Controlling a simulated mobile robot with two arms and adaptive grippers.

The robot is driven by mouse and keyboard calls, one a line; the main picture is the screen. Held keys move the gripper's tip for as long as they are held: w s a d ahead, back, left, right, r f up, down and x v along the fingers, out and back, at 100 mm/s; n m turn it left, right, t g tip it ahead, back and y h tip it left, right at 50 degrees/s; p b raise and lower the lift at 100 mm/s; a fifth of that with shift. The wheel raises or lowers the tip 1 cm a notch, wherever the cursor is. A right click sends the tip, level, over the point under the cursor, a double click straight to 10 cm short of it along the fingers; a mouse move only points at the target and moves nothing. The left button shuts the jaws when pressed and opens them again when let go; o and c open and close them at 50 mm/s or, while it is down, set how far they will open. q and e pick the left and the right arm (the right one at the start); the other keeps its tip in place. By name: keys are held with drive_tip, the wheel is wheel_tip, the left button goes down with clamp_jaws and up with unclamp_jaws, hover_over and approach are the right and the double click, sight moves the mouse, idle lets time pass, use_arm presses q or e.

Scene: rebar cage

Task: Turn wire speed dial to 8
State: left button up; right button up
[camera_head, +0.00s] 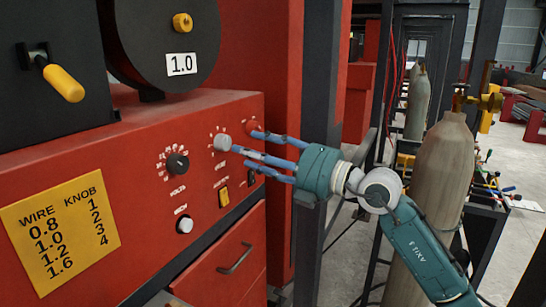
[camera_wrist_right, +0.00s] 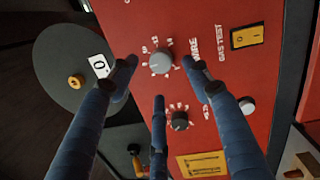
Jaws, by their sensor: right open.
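The wire speed dial (camera_head: 222,143) is a grey round knob with white marks on the red machine front. In the right wrist view the grey dial (camera_wrist_right: 160,61) sits between the tips of two fingers, beside the word WIRE; I cannot read its setting. My right gripper (camera_head: 245,150) has three blue fingers, spread open and empty, with tips close in front of the dial. In the wrist view the right gripper (camera_wrist_right: 159,75) shows its third finger below the dial. Whether any tip touches the dial is unclear. My left gripper is not in view.
A black volts knob (camera_head: 178,163), a white button (camera_head: 184,225) and a yellow switch (camera_head: 223,197) are close by. A yellow wire/knob chart (camera_head: 60,238) is on the left. A dark post (camera_head: 325,90) and a gas cylinder (camera_head: 440,180) stand at the right.

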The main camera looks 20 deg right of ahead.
drive_tip(key=v, duration=0.6)
idle(0.4)
